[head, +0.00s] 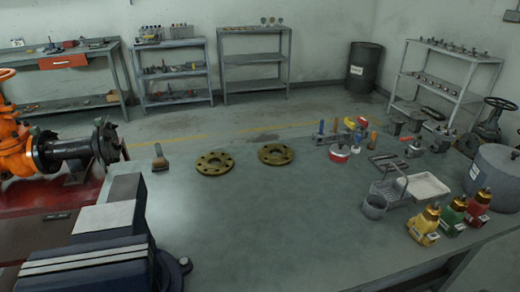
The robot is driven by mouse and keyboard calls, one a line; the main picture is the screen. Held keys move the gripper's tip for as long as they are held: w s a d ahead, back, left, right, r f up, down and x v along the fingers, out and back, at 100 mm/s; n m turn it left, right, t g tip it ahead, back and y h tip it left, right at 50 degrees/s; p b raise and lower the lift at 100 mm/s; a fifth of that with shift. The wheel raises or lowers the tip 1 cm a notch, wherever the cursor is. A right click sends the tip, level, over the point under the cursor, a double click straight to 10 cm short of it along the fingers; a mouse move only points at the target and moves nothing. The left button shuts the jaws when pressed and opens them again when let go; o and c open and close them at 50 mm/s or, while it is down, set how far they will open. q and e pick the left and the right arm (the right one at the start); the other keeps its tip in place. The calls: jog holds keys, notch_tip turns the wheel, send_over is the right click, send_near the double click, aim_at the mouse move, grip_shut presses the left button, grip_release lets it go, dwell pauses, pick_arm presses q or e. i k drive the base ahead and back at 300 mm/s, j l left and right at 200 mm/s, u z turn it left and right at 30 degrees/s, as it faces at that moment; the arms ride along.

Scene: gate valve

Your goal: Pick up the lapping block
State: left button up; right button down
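I cannot tell for certain which thing is the lapping block. A small brown block-like piece with a grey upper part (160,160) sits alone on the grey-green worktable (280,225), left of two brass-coloured flanges. It may be the lapping block, but it is too small to be sure. The left flange (215,163) and the right flange (276,154) lie flat and apart on the table. Neither of my grippers is in view.
A blue vise (95,262) fills the near left. Orange valve piping (50,150) stands beyond it. Upright-handled tools (348,135), a wire caddy (388,188), a pale tray (428,187), yellow, green and red bottles (452,214) and a grey drum (493,176) crowd the right. The table's middle is clear.

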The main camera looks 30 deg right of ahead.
aim_at(159, 164)
jog(key=z, duration=0.25)
jog(key=i+j+z, duration=0.25)
jog(key=j, duration=0.2)
jog(key=j+z, duration=0.25)
jog(key=j, duration=0.25)
jog(key=j+z, duration=0.25)
jog(key=j, duration=0.25)
